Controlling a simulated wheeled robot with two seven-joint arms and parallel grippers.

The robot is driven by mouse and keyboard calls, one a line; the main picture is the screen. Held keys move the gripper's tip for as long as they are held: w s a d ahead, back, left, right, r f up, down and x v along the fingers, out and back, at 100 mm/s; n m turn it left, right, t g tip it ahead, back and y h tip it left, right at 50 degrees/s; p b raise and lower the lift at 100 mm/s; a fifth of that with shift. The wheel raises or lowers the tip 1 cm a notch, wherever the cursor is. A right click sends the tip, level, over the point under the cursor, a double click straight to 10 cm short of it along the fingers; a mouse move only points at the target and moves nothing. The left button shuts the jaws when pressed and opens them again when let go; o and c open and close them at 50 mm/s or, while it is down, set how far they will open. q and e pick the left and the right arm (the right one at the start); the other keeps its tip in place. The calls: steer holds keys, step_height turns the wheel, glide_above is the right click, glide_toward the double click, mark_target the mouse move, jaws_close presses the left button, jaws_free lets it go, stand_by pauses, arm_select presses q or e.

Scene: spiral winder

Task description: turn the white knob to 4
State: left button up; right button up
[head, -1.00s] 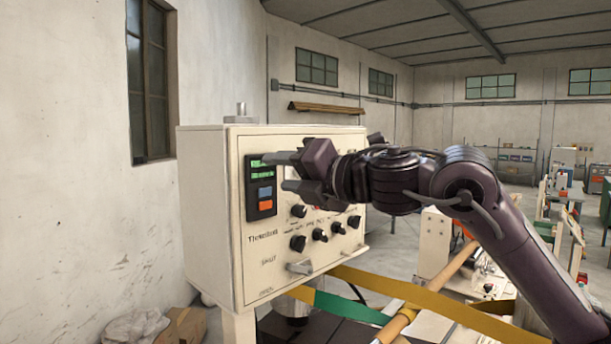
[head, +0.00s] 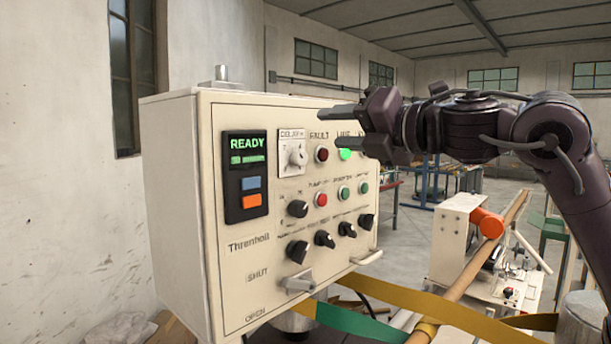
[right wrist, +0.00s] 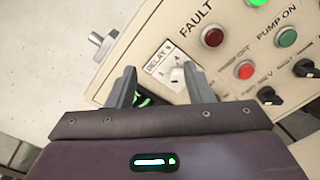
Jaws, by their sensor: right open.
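The white knob (head: 297,156) sits on a white square plate labelled DELAY (head: 291,135), high on the cream control box, right of the READY display. In the right wrist view the knob (right wrist: 177,74) shows between my fingers, partly cut off by the right one. Its pointer setting is too small to read surely. My right gripper (head: 322,127) is open and empty. In the head view its two fingers point left, with tips just right of the plate. I cannot tell how far they are from the panel. My left gripper is not in view.
The cream box (head: 170,210) also carries a red FAULT lamp (head: 322,154), a lit green lamp (head: 345,154), push buttons, several black knobs and a SHUT/OPEN lever (head: 298,284). A yellow-green strap (head: 370,322) and a long roller (head: 470,270) lie below right.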

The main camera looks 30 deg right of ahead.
mark_target(303, 158)
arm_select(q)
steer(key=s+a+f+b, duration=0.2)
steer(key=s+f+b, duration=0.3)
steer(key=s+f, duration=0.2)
arm_select(e)
steer(key=f, duration=0.1)
steer(key=a+f+p, duration=0.1)
steer(key=f, duration=0.1)
steer(key=w+a+f, duration=0.1)
steer(key=shift+f, duration=0.4)
steer(key=p+x, duration=0.2)
steer(key=x, duration=0.2)
steer(key=shift+d, duration=0.1)
steer(key=shift+w+f, duration=0.1)
steer(key=shift+w, duration=0.45)
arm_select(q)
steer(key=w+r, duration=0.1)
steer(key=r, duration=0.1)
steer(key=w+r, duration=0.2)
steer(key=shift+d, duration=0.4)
arm_select(e)
steer(key=shift+s, duration=0.1)
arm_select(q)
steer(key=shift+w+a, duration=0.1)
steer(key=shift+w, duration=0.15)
arm_select(e)
steer(key=c, duration=1)
